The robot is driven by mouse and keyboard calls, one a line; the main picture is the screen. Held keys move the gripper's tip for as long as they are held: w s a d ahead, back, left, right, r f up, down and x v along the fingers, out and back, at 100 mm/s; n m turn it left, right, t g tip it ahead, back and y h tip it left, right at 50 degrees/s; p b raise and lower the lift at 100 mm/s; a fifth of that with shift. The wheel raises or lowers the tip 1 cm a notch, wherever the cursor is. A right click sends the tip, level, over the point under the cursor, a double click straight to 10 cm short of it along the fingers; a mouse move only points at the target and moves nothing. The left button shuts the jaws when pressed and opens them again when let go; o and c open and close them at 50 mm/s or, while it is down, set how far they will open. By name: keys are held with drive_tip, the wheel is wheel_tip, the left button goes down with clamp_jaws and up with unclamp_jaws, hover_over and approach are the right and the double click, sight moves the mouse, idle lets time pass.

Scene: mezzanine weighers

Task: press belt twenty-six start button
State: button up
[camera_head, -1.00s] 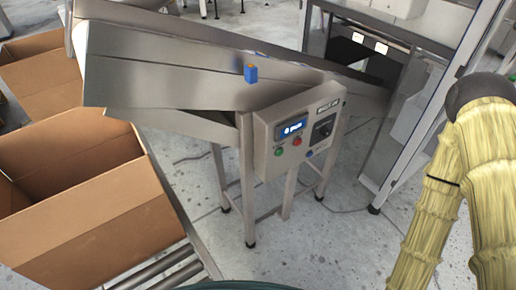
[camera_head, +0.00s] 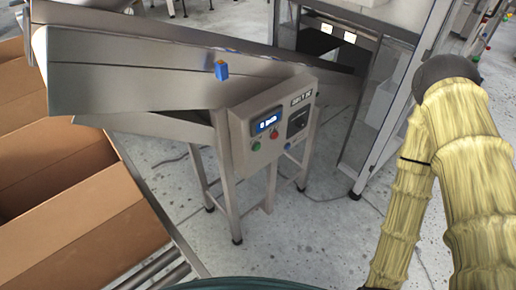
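A grey control box (camera_head: 272,128) is mounted on a steel stand at the front of a belt conveyor (camera_head: 150,78). A small label at its top right seems to read "BELT" with a number too small to read. The box has a lit blue display (camera_head: 267,122), a green button (camera_head: 256,147) below it, a red button (camera_head: 274,134) to the right of the green one, and a dark dial or switch (camera_head: 297,119) at right. My arm, in a yellowish sleeve, fills the right side. My gripper is outside the picture.
A clear-panelled cabinet (camera_head: 385,110) stands behind at right. Bare concrete floor (camera_head: 310,235) lies between the stand and my arm.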

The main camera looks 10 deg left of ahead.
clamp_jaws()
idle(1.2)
